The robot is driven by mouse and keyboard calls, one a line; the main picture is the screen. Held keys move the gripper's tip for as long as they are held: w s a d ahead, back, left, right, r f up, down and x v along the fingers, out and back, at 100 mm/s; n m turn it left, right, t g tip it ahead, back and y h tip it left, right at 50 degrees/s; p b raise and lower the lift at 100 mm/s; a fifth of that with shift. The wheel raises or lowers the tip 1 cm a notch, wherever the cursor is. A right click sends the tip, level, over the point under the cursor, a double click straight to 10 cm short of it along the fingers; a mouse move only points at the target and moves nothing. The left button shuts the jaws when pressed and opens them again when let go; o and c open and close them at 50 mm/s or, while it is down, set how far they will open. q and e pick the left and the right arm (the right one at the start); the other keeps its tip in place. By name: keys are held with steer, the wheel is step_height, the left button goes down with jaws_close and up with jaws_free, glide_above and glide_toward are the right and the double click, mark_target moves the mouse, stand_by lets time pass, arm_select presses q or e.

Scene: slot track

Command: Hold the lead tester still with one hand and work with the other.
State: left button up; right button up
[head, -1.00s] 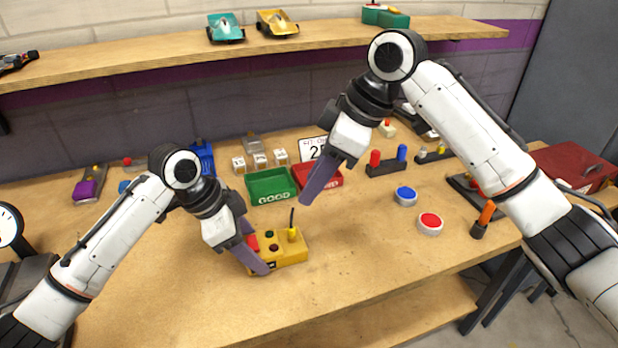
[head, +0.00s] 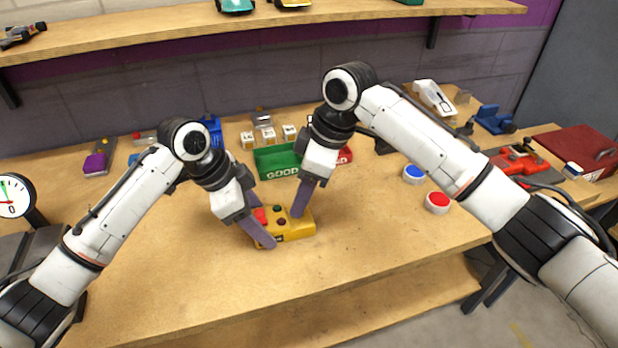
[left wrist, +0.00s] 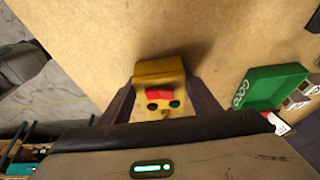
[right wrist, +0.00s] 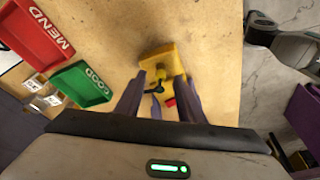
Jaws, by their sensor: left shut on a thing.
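The yellow lead tester (head: 299,229) sits on the bench, with a red part and dark round buttons on top. My left gripper (head: 266,222) is shut on its body, one finger on each side, as the left wrist view shows too (left wrist: 158,70). My right gripper (head: 300,205) points down at the tester's right end. In the right wrist view its fingers (right wrist: 160,88) stand apart, on either side of a yellow plug (right wrist: 160,74) with a dark lead on the tester. Contact with the plug cannot be made out. In the head view the plug is hidden behind the right fingers.
Behind the tester are a green GOOD tray (head: 276,162) and a red MEND tray (right wrist: 32,32). A blue button (head: 414,173) and a red button (head: 438,202) lie to the right. A gauge (head: 15,194) stands far left. The bench front is clear.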

steer(key=shift+a+f, duration=0.15)
steer(key=shift+f, duration=0.25)
steer(key=shift+c, duration=0.4)
jaws_close()
steer(key=shift+r, duration=2.1)
arm_select(q)
steer(key=o, duration=1.1)
